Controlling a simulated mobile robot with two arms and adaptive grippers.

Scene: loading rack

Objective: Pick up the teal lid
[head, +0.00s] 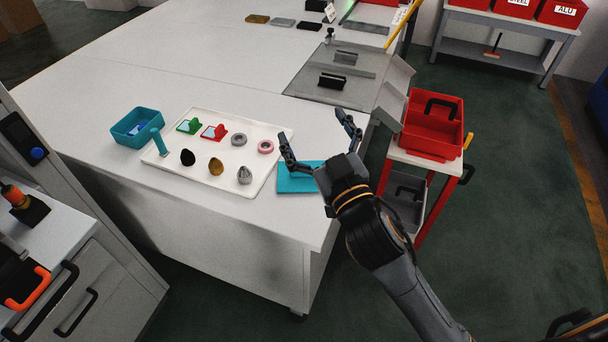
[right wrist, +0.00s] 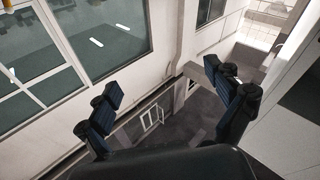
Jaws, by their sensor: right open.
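The teal lid (head: 297,177) lies flat on the white table near its front right edge, just right of the white tray. My right gripper (head: 318,140) is open and empty above the table, by the lid in the head view. Its hand covers the lid's right part. In the right wrist view the open fingers (right wrist: 168,101) have nothing between them, and the lid does not show there. A teal box (head: 136,128) stands at the table's left. My left gripper is not in view.
The white tray (head: 181,166) holds a teal-handled tool, green and red pieces, rings and several small dark, gold and silver items. A red toolbox (head: 430,125) stands on a cart right of the table. A grey plate with black handles (head: 330,82) lies farther back.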

